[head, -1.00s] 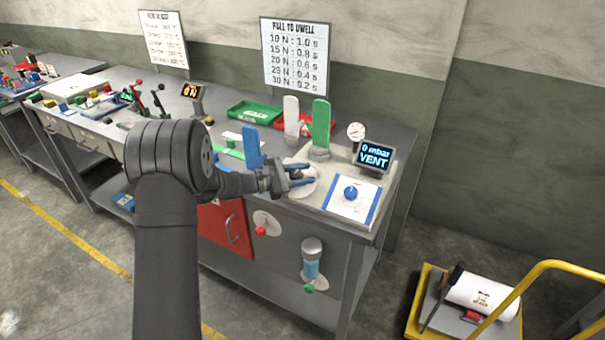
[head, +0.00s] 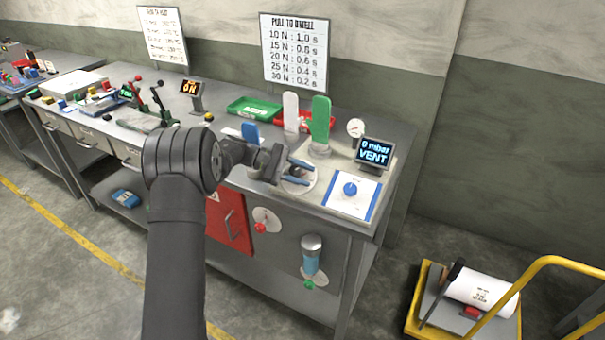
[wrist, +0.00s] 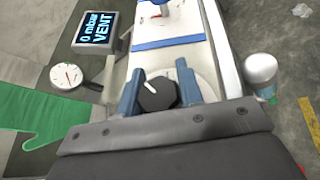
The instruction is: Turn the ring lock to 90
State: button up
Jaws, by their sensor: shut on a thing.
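The ring lock shows in the wrist view as a dark faceted knob (wrist: 157,94) with a white pointer mark, on a pale round plate (wrist: 207,84). The mark points up and slightly left in that view. My gripper (wrist: 158,88) has its two blue fingers shut on the knob, one on each side. In the head view my gripper (head: 299,173) is at the pale plate (head: 309,187) near the bench's front edge. It hides most of the knob there. No angle scale is readable.
A display (head: 374,153) reads "0 mbar VENT", with a gauge (head: 355,128) beside it. A blue knob (head: 350,189) sits on a white panel to the right. Upright green (head: 320,120) and white (head: 291,112) glove shapes stand behind my gripper. A cart (head: 425,310) stands at the right.

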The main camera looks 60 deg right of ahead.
dwell(0.4)
jog(key=o, duration=1)
jog(key=shift+c, duration=0.2)
jog(key=r, duration=0.4)
jog(key=shift+s+r, duration=0.2)
jog(key=shift+r, duration=0.1)
jog(key=s+a+r, duration=0.3)
jog(key=s+r, duration=0.3)
jog(key=s, duration=0.5)
jog(key=shift+r, duration=0.2)
jog(key=shift+w, duration=0.1)
